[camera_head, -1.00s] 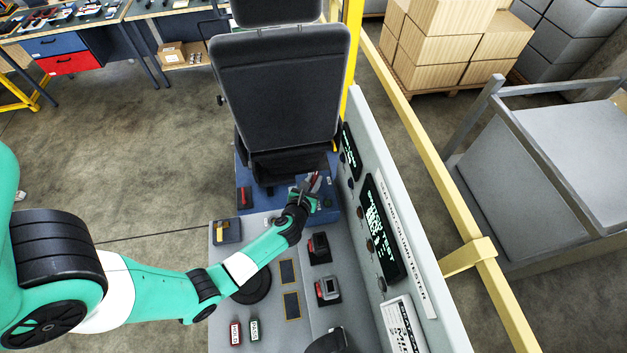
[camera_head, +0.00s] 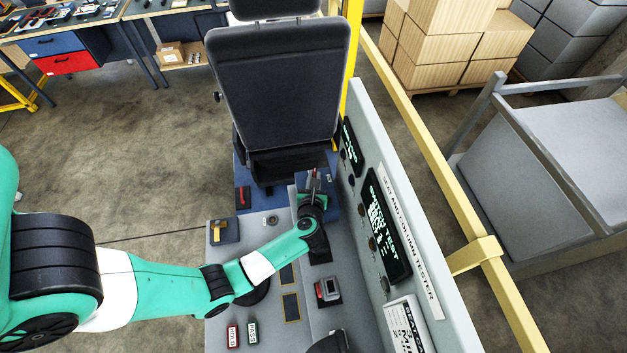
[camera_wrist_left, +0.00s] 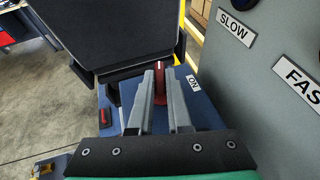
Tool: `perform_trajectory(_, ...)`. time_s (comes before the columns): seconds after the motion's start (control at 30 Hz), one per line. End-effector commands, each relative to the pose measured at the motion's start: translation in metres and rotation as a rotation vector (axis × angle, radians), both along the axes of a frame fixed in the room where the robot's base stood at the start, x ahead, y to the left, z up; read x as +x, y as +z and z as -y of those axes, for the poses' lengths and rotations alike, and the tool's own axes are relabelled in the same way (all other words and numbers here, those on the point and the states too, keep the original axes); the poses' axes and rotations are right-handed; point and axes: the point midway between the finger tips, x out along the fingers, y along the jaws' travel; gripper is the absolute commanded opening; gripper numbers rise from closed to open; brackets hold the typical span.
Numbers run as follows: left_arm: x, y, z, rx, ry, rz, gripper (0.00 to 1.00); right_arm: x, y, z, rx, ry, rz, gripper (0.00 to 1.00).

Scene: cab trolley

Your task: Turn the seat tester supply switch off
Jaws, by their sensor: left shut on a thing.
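The supply switch shows in the left wrist view as a red upright lever (camera_wrist_left: 159,82) on a blue panel, with a white ON label (camera_wrist_left: 194,82) to its right. My left gripper (camera_head: 314,180) is over this blue panel in front of the black seat. In the left wrist view my left gripper (camera_wrist_left: 162,80) has its two grey fingers on either side of the lever and is shut on it. The lever's lower end is partly hidden by the fingers. The right gripper is not seen.
A grey tester wall (camera_head: 405,250) with lit displays stands close on the right. The black seat (camera_head: 275,85) rises behind the panel. Another red-handled control (camera_head: 243,196) sits to the left. A red-and-black control (camera_head: 327,290) and PASS (camera_head: 252,331) and HOLD (camera_head: 233,337) buttons lie nearer.

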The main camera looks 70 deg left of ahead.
Motion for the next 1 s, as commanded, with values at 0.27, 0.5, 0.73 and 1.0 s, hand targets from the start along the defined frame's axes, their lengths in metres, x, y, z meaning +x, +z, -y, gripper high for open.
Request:
perform_trajectory(0.27,0.004,-0.003,0.001,0.001,0.174,0.002,0.00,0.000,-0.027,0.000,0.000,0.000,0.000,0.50)
perform_trajectory(0.5,0.004,-0.002,0.002,0.000,0.257,0.001,0.00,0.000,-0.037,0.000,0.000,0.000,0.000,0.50)
perform_trajectory(0.73,0.004,0.000,0.001,0.000,0.277,0.000,0.00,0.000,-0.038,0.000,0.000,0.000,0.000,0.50)
perform_trajectory(1.0,0.004,0.000,0.001,-0.001,0.277,-0.001,0.20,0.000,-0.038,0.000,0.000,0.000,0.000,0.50)
